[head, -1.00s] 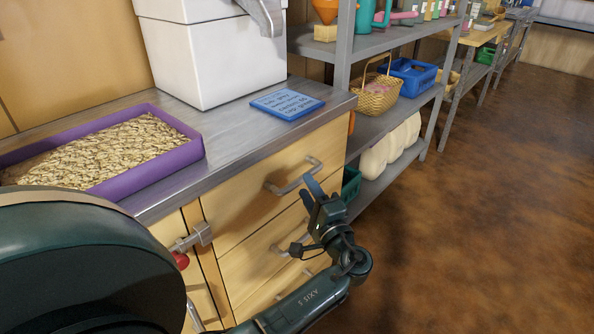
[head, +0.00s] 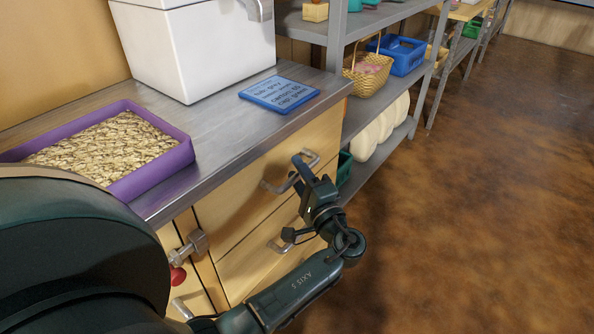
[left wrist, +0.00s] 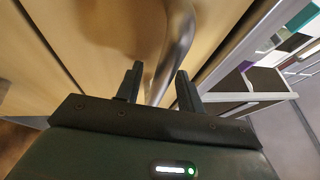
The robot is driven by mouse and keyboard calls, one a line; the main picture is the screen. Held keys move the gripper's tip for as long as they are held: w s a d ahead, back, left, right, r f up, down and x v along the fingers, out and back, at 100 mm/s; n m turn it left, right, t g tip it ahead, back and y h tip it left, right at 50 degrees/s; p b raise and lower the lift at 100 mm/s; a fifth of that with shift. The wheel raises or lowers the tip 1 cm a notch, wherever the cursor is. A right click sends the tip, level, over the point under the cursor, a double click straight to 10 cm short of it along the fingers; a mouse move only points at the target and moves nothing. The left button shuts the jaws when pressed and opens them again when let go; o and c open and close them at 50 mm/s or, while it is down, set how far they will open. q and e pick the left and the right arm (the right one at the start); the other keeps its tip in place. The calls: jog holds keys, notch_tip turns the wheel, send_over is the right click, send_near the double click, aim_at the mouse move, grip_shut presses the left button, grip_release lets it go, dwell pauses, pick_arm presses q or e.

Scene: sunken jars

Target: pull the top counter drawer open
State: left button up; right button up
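The top counter drawer (head: 255,200) has a light wood front under the counter top and looks shut. Its grey metal bar handle (head: 272,186) sticks out from the front. In the left wrist view, the two dark fingers (left wrist: 158,82) are open and stand on either side of the handle bar (left wrist: 178,35). The bar runs between them, and they do not look closed on it. My right gripper is in neither view.
A lower drawer handle (head: 283,241) sits below my left gripper. On the counter (head: 222,120) are a purple tray (head: 160,172) of pale flakes, a blue sign (head: 280,94) and a white bin (head: 200,50). Metal shelves (head: 375,108) stand beyond the counter. The brown floor (head: 470,210) at right is clear.

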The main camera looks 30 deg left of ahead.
pick_arm(q)
grip_shut()
dwell(0.4)
